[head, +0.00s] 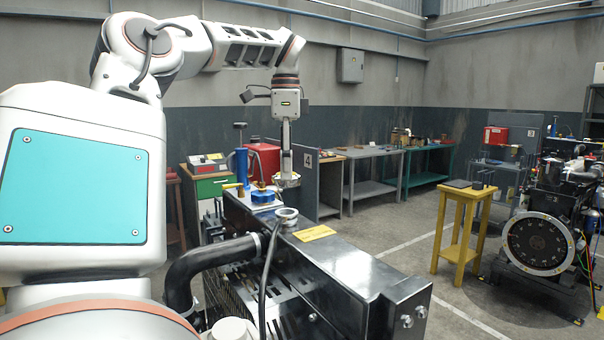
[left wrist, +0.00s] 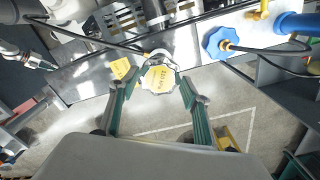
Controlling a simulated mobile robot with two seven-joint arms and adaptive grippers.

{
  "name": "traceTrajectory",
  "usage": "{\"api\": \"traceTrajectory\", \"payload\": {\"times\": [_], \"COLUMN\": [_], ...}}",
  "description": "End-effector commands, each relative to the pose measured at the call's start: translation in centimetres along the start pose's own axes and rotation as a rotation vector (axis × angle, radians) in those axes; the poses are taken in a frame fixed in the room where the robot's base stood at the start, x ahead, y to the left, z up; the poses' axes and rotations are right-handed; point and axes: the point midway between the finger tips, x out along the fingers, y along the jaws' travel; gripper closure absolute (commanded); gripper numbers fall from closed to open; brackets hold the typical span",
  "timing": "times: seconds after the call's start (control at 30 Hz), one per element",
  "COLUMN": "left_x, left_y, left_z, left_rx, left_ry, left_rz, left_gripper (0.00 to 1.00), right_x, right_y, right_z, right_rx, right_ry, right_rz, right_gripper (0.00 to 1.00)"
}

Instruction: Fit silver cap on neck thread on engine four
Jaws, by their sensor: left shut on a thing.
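The silver cap (head: 287,181) hangs under my left gripper (head: 287,165). In the left wrist view the cap (left wrist: 158,79) has a pale yellow label on its face and sits between the tips of the two green fingers, so the gripper is shut on it. The neck (head: 287,215) is a pale metal ring on the top plate of the black radiator (head: 345,262) of the near engine, beside a board marked 4. In the head view the cap is above the neck, with a gap between.
A yellow label (head: 314,233) lies beside the neck. A black hose (head: 200,262) and a thin cable run by the radiator. A blue cap (head: 262,196) stands behind. A yellow stool (head: 463,205) and another engine (head: 540,240) are at right, with open floor between.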

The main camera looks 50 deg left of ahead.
Motion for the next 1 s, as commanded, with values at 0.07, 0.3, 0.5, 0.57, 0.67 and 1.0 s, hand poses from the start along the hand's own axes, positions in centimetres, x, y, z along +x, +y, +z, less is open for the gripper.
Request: {"api": "traceTrajectory", "payload": {"times": [0.07, 0.3, 0.5, 0.57, 0.67, 1.0], "left_x": [0.2, 1.7, 3.2, 3.7, 4.4, 6.8], "left_y": [-0.1, 0.0, 0.0, 0.0, 0.0, 0.0], "left_z": [0.1, 0.1, 0.1, 0.1, 0.1, 0.1], "left_rx": [-0.006, -0.002, -0.002, -0.002, -0.001, -0.002], "left_ry": [0.000, 0.000, 0.001, 0.001, 0.002, 0.000], "left_rz": [0.001, 0.003, 0.002, 0.002, 0.002, 0.001], "left_gripper": [0.97, 0.97, 0.97, 0.97, 0.97, 0.97], "right_x": [0.0, 0.0, 0.3, 0.4, 0.5, 1.4], "right_y": [0.0, -0.1, -0.4, -0.7, -1.0, -1.8], "right_z": [0.0, -0.1, 0.1, 0.0, -0.2, -1.2], "right_rx": [0.003, 0.005, 0.006, 0.004, 0.000, -0.008], "right_ry": [0.000, 0.001, 0.006, 0.011, 0.019, 0.068], "right_rz": [0.001, 0.001, -0.004, -0.009, -0.016, -0.033], "right_gripper": [0.84, 0.84, 0.84, 0.84, 0.84, 0.84]}}
